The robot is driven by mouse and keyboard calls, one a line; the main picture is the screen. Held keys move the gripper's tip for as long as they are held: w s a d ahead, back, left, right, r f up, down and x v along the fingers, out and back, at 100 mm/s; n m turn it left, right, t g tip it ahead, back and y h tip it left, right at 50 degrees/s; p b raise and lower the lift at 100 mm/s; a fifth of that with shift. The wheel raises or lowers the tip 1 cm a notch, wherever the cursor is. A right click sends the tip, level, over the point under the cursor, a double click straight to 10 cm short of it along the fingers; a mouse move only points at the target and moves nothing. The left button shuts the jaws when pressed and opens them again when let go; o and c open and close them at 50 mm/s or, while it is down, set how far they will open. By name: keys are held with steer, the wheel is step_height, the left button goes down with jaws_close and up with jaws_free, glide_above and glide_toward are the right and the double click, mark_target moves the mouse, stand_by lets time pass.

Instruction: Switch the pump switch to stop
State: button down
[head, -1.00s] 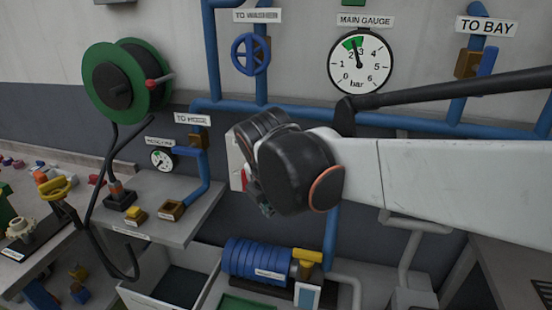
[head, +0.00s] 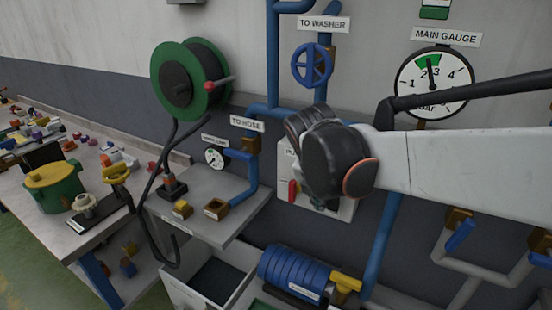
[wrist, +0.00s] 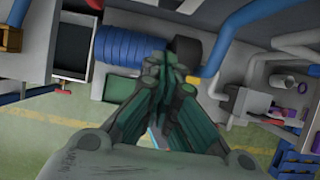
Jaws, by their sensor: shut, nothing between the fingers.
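The pump switch is a white wall box (head: 342,213) with a label that shows only its first letters. A red lever (head: 293,190) hangs at its left side, pointing down. My arm's dark wrist covers the upper right part of the box in the head view. My gripper (wrist: 167,62) is shut and empty in the wrist view, pointing toward the blue ribbed pump body. In the head view its fingers are mostly hidden behind the wrist, in front of the box. I cannot tell whether they touch it. The lever does not show in the wrist view.
The blue ribbed pump (head: 295,272) with a yellow handle (head: 345,282) stands below the box. A grey shelf (head: 225,228) with small parts and a green hose reel (head: 190,80) are to the left. Blue pipes and the main gauge (head: 432,82) are on the wall.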

mark_target(333, 201)
steer(key=w+d+f+b, duration=0.4)
steer(key=w+f, duration=0.2)
steer(key=f, duration=0.1)
steer(key=shift+w+d+f, duration=0.15)
steer(key=shift+w+f, duration=0.05)
steer(key=shift+w, duration=0.1)
steer(key=shift+w+d+r+g+y+p, duration=0.2)
steer(key=shift+w+r+g+p, duration=0.15)
steer(key=shift+r+p, duration=0.3)
steer(key=shift+w+d+r+g+y+p, duration=0.2)
steer(key=shift+r+g+p, duration=0.15)
steer(key=shift+r+p, duration=0.3)
steer(key=shift+f, duration=0.1)
steer(key=shift+a, duration=0.1)
